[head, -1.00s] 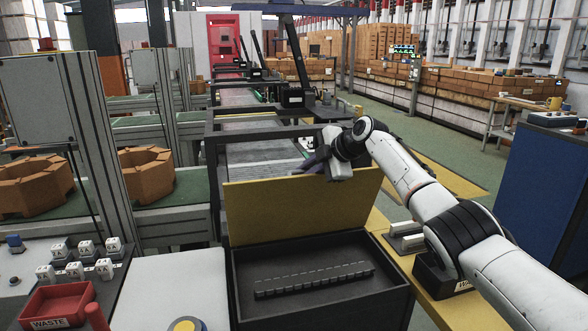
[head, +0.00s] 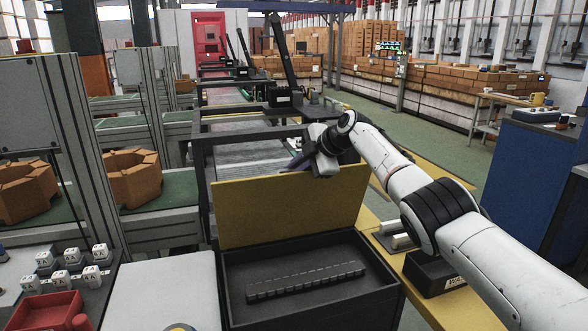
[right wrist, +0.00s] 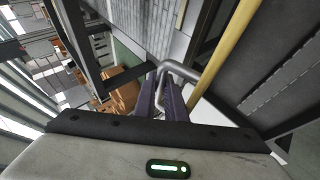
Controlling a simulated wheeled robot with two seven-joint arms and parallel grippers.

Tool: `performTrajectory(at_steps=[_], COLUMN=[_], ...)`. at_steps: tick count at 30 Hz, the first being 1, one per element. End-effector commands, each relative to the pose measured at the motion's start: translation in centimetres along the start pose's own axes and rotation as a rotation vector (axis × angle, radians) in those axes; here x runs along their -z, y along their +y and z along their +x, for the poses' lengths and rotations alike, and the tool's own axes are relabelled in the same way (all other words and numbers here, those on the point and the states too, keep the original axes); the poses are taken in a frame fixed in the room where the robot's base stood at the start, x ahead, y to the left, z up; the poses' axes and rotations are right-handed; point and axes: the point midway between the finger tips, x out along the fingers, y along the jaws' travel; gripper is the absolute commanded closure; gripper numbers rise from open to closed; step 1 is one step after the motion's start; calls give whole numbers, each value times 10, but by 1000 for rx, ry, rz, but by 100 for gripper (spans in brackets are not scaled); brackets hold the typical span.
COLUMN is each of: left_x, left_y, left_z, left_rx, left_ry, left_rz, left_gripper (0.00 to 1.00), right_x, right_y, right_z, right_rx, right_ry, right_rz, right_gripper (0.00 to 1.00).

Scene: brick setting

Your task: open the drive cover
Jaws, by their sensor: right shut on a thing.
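The yellow drive cover (head: 290,205) stands raised, nearly upright, at the back edge of the dark drive box (head: 232,302). The box is open at the top, and a row of dark segments (head: 305,281) shows inside. My right gripper (head: 296,163) is at the cover's top edge, on its far side. In the right wrist view its purple fingers (right wrist: 161,100) are shut on a bent grey metal handle (right wrist: 181,69). The cover's yellow edge (right wrist: 222,53) runs beside the handle. My left gripper is out of view.
A dark frame (head: 202,150) around a roller conveyor stands just behind the cover. A pale tabletop (head: 165,290), white labelled blocks (head: 66,277) and a red bin (head: 45,312) are at the left. A blue cabinet (head: 520,185) stands at the right.

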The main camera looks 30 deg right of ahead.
Motion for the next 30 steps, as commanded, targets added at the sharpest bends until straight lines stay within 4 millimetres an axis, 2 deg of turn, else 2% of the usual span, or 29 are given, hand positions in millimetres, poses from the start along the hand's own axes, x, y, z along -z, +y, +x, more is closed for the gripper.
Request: performTrajectory(at_steps=[1,19,20,23,30], left_x=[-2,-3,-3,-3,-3], left_y=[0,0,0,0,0], left_z=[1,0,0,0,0], left_rx=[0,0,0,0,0], left_ry=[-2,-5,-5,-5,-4], left_rz=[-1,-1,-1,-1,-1], left_gripper=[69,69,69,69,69], right_x=[4,4,4,3,2], right_y=[17,16,16,16,13], right_z=[4,4,4,4,6], right_rx=[-74,-72,-72,-72,-66], right_ry=[-6,-6,-6,-7,-10], right_rz=[-17,-18,-18,-17,-15], right_gripper=[100,100,88,71,71])
